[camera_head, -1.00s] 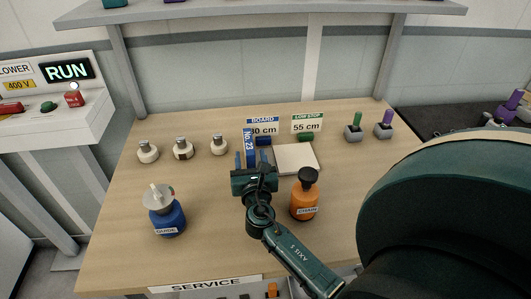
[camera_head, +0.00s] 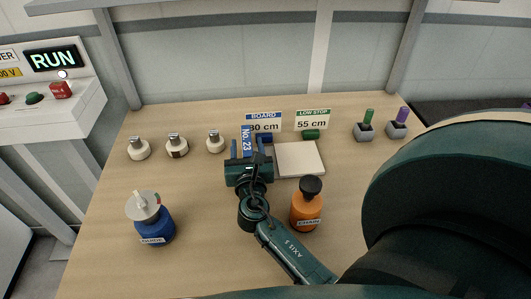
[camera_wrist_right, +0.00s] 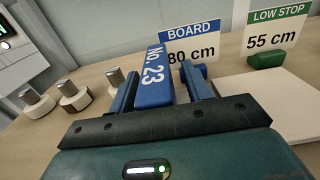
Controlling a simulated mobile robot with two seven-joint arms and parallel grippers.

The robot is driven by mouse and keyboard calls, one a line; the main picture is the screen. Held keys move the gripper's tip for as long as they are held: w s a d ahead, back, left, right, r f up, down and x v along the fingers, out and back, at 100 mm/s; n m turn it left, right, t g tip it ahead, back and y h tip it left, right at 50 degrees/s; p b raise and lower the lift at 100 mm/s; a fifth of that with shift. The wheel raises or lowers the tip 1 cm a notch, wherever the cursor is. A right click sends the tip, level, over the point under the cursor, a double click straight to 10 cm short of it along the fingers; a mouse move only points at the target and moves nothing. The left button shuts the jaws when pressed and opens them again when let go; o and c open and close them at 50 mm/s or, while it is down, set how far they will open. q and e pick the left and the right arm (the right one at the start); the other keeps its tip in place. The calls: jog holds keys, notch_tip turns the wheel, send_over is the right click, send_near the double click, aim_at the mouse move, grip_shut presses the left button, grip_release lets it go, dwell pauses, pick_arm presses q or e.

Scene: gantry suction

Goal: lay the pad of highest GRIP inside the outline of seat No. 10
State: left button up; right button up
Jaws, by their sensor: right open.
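My right gripper (camera_head: 248,152) is open around a blue block (camera_head: 246,137) marked No. 23. In the right wrist view the block (camera_wrist_right: 154,80) stands between the two fingers, with a gap visible on its right side. Three pale round pieces with grey knobs (camera_head: 138,149) (camera_head: 177,146) (camera_head: 215,142) stand in a row to the left. I read no GRIP value on anything. No seat outline or No. 10 mark shows. My left gripper is not in view.
A pale square plate (camera_head: 299,160) lies right of the gripper, with an orange bottle (camera_head: 306,210) in front. A blue bottle (camera_head: 155,225) stands front left. Green- and purple-handled pieces (camera_head: 365,130) (camera_head: 397,129) stand back right. Signs (camera_head: 263,122) (camera_head: 312,120) stand behind. The table's middle left is clear.

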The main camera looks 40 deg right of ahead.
jog(key=shift+c, duration=0.3)
grip_shut()
